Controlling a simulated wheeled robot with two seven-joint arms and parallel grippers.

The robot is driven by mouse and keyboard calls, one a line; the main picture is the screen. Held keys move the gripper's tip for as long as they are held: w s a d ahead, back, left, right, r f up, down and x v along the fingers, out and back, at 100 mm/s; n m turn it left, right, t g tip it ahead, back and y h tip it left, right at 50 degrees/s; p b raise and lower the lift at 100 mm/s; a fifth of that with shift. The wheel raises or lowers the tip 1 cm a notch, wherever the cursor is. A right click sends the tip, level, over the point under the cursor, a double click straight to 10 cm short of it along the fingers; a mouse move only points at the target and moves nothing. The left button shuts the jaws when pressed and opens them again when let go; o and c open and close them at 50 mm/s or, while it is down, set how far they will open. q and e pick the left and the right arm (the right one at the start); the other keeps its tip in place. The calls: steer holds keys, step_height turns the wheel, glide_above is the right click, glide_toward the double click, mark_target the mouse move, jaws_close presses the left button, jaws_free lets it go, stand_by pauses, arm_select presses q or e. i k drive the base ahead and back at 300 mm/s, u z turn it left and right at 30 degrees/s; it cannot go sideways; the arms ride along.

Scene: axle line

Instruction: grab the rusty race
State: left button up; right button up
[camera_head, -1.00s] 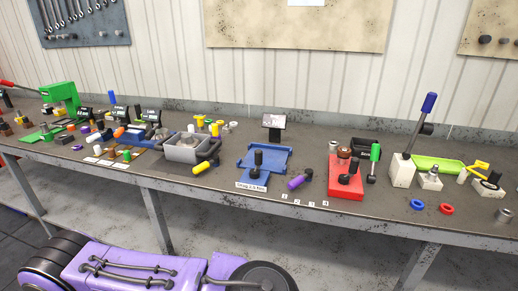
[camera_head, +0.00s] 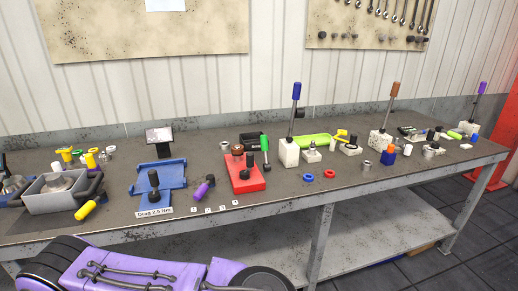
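A small brown, rusty-looking ring-shaped part (camera_head: 237,149) sits at the back of the red fixture (camera_head: 243,184) on the workbench, near the middle of the head view. It is small in the picture, so I cannot be sure it is the rusty race. A darker part stands beside it, and a green-handled lever (camera_head: 265,146) rises to its right. Plain grey metal rings lie elsewhere, one behind the fixture (camera_head: 225,145) and one farther right (camera_head: 365,166). Neither of my grippers shows in the view.
Left of the fixture are a blue cradle (camera_head: 176,204) and a grey bin (camera_head: 48,203). A white block with a tall blue-handled lever (camera_head: 289,153) stands to the right, near a green tray (camera_head: 318,139). Blue (camera_head: 308,178) and red (camera_head: 329,174) rings lie in front; the bench front there is mostly clear.

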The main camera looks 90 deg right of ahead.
mark_target(235, 151)
steer(key=z, duration=2.6)
